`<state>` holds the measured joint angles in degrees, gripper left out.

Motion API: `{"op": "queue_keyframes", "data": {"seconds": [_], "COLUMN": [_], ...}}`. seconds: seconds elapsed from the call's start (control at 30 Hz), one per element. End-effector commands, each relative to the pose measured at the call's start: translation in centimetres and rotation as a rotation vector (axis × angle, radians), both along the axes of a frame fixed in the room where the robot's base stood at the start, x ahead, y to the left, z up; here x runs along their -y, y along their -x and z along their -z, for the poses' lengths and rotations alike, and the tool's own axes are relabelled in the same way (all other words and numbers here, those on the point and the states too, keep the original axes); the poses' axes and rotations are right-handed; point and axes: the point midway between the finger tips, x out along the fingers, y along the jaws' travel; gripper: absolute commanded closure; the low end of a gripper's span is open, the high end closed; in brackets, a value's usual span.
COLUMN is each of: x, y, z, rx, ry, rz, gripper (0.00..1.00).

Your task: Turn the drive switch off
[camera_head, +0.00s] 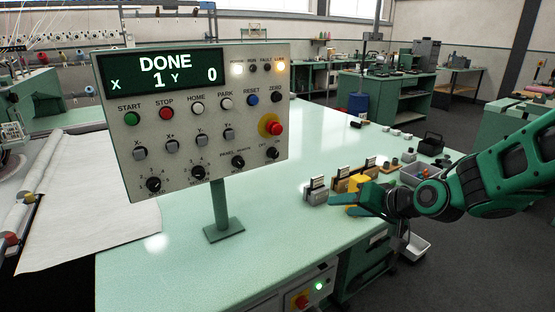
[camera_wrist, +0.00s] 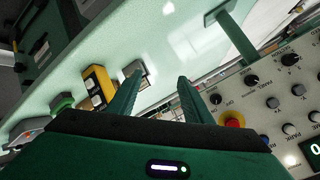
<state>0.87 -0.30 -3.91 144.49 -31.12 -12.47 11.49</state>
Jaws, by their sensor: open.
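The control panel (camera_head: 195,115) stands on a green post, its display reading DONE, X 1, Y 0. Its lower row holds black knobs; the rightmost small knob (camera_head: 272,153) lies below the red stop button (camera_head: 272,127) on its yellow base. This knob also shows in the wrist view (camera_wrist: 215,98). The wrist view shows both fingers spread (camera_wrist: 162,80).
A low box (camera_head: 305,298) with a lit green lamp and a red knob sits at the table's front edge. Grey and yellow blocks (camera_head: 317,190) stand near my gripper. The green tabletop (camera_head: 270,220) between panel and blocks is clear. White cloth (camera_head: 90,210) lies left.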

Motion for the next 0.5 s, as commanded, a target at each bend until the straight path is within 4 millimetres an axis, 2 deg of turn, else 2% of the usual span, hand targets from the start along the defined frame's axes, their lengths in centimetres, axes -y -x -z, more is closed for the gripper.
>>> {"op": "queue_keyframes", "data": {"seconds": [0.03, 0.1, 0.2, 0.3, 0.5], "x": [-2.6, -5.8, -9.2, -11.2, -12.5], "y": [-1.0, -2.3, -3.6, -4.5, -5.4], "z": [-0.4, -1.8, -3.6, -5.1, -6.7], "rx": [0.036, 0.094, 0.152, 0.187, 0.220], "ry": [-0.077, -0.202, -0.374, -0.521, -0.687], "rz": [-0.011, -0.010, 0.012, 0.047, 0.108], "gripper": [0.54, 0.54, 0.54, 0.54, 0.54]}}
